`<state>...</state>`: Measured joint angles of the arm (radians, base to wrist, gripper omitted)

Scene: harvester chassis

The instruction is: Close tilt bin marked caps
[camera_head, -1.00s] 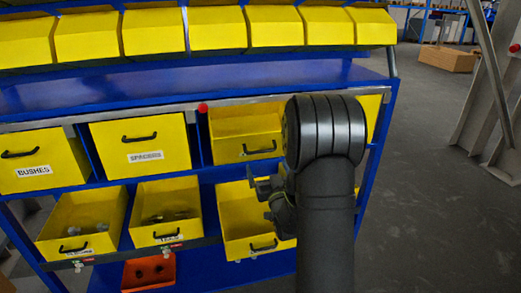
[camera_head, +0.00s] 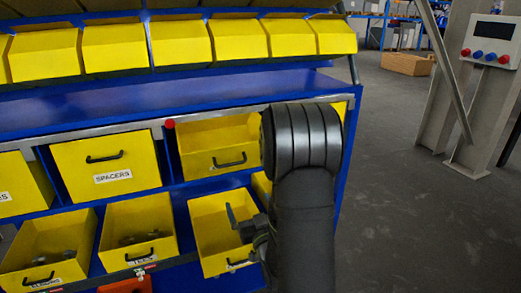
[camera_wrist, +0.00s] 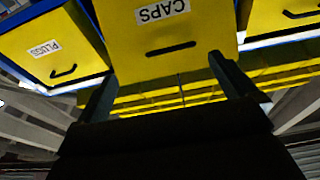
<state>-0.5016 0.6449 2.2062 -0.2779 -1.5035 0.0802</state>
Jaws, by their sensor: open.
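The yellow caps bin (camera_wrist: 170,35) fills the upper middle of the wrist view, with its CAPS label and black handle facing me. It appears to be the third bin of the lower row (camera_head: 212,213) in the head view, tilted out with its inside showing. My gripper (camera_wrist: 165,80) is open and empty, its two dark fingers apart, with the bin's front ahead of it. In the head view my gripper (camera_head: 245,225) stands over the bin's right front part, and my arm hides its right side. Contact with the bin cannot be told.
A bin marked PLUGS (camera_wrist: 50,50) is beside the caps bin in the wrist view. The spacers bin (camera_head: 105,165) is above left, and another tilted-out bin (camera_head: 220,145) is right above. Open lower bins (camera_head: 138,230) stand to the left.

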